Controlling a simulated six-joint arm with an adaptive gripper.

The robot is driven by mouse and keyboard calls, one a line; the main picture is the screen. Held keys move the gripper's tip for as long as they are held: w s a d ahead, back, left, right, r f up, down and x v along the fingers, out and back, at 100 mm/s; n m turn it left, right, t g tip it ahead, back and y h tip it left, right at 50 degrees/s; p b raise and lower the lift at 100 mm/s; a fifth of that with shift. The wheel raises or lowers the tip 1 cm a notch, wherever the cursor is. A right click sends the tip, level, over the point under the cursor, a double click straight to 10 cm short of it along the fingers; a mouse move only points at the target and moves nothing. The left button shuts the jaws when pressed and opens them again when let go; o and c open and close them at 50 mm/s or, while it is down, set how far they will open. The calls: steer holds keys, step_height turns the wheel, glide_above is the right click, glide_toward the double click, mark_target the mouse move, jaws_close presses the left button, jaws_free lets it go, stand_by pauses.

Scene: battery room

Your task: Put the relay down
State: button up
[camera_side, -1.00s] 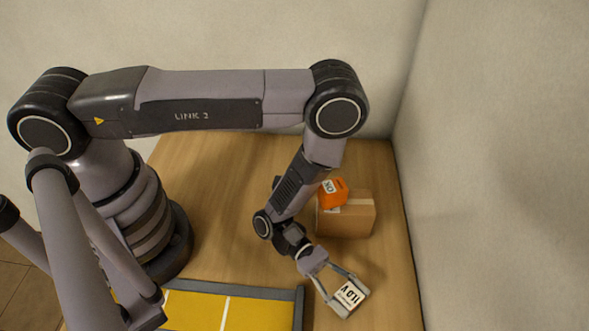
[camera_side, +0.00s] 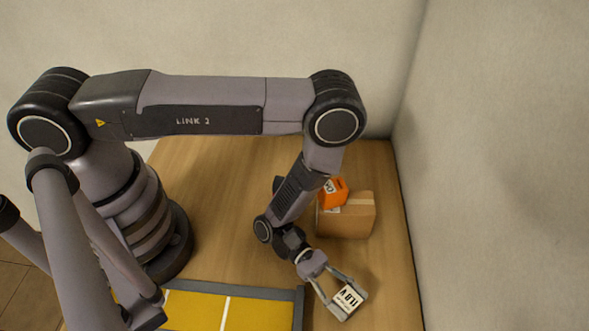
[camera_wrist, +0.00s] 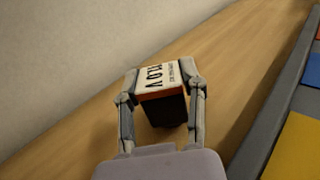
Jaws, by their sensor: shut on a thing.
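The relay (camera_side: 348,299) is a small block with a pale, black-lettered top. In the wrist view the relay (camera_wrist: 162,80) also shows an orange-brown edge and a dark side. My gripper (camera_side: 343,301) is shut on it, one finger on each side; in the wrist view the fingers of my gripper (camera_wrist: 162,86) press its left and right sides. It is over the bare wooden table (camera_side: 385,275), near the front right. I cannot tell whether its underside touches the table.
A yellow-floored tray with a grey rim (camera_side: 301,305) lies to the left. Bare table lies right of the gripper, up to the wall (camera_side: 500,150).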

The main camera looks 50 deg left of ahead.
steer(key=shift+f, duration=0.25)
steer(key=o, duration=1.2)
steer(key=shift+o, duration=0.2)
